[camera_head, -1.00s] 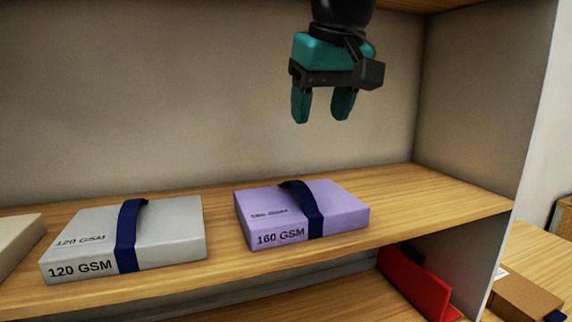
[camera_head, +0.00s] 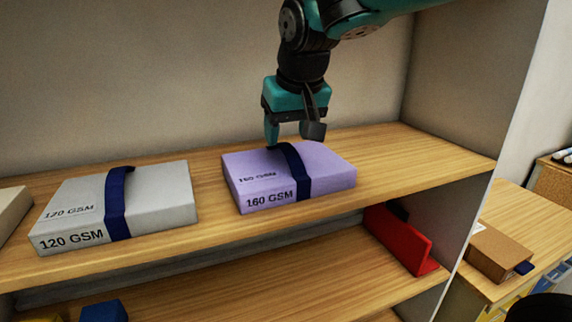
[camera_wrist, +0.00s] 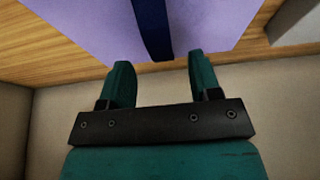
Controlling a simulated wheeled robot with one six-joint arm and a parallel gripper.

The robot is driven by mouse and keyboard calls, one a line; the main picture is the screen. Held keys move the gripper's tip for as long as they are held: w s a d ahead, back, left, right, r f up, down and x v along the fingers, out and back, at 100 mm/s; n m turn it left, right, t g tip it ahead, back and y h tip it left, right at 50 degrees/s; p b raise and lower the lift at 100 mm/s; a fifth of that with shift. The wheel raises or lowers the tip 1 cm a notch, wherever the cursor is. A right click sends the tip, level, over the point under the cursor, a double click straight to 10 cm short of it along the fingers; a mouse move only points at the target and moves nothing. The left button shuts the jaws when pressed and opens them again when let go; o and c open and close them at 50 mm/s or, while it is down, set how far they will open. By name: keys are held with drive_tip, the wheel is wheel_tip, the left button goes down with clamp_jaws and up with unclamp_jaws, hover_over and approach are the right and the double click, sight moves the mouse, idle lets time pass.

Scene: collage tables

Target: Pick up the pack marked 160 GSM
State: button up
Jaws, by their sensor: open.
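The lilac pack marked 160 GSM (camera_head: 325,172) lies flat on the wooden shelf, with a dark blue band over its middle. In the head view my gripper (camera_head: 288,142) points down at the pack's back part, by the raised band. In the wrist view the gripper (camera_wrist: 158,68) is open, with its two teal fingers apart and nothing between the tips. The blue band (camera_wrist: 151,25) runs toward the gap between the fingers, and the lilac pack (camera_wrist: 90,25) fills the area beyond. The exact height of the fingertips above the pack is hard to tell.
A grey pack marked 120 GSM (camera_head: 160,197) lies to the left, with a cream pack (camera_head: 10,208) at the left edge. The shelf (camera_head: 400,160) is clear right of the lilac pack, up to the grey side wall (camera_head: 450,90). A red object (camera_head: 400,238) stands on the shelf below.

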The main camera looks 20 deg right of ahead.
sight(286, 146)
drive_tip(key=x, duration=0.3)
drive_tip(key=shift+f+p, duration=0.1)
drive_tip(key=shift+p, duration=0.25)
clamp_jaws()
drive_tip(key=shift+w, duration=0.1)
idle(0.9)
